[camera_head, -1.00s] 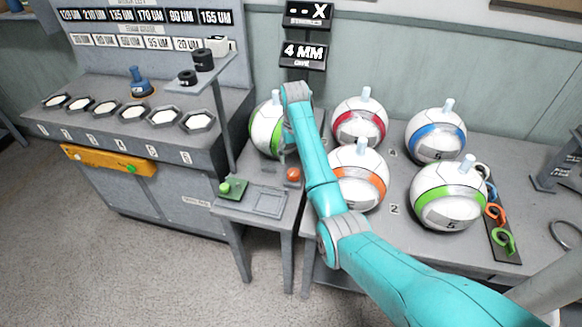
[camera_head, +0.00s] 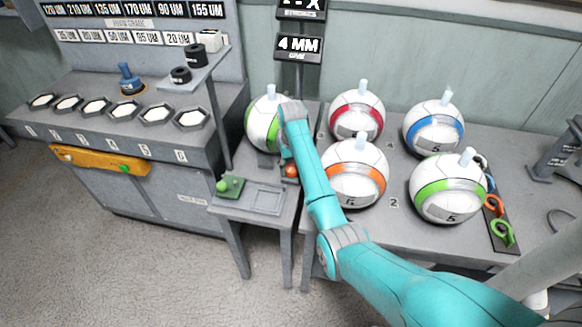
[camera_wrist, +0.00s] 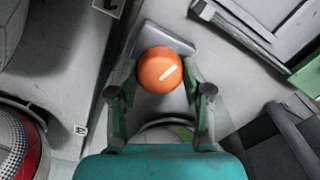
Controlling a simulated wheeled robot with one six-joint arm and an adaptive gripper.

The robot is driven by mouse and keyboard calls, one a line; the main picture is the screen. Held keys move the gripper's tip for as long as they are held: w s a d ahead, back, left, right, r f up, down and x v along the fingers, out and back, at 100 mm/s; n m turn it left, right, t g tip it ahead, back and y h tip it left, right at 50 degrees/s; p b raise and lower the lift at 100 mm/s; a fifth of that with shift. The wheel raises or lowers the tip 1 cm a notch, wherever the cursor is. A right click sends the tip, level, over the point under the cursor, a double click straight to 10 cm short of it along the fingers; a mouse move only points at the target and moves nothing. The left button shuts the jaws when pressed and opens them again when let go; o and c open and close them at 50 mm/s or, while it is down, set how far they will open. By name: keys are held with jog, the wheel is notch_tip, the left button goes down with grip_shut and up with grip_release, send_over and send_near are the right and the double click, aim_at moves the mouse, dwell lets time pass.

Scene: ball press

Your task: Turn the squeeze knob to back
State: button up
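The orange squeeze knob (camera_head: 291,170) is on the grey stand beside the green-striped ball, partly hidden by my arm in the head view. My gripper (camera_wrist: 160,78) is over the knob with one finger on each side. The fingers look open, with small gaps between them and the knob. The fingertips are mostly hidden behind my arm in the head view.
A green button (camera_head: 222,186) is on the same stand, left of a recessed plate. A green-striped ball (camera_head: 262,122) stands behind the knob. Several other balls fill the table to the right. A sign reading 4 MM (camera_head: 299,47) is above.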

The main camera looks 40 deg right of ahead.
jog(key=c, duration=0.5)
jog(key=shift+n, duration=1.6)
jog(key=o, duration=1.2)
jog(key=shift+c, duration=0.2)
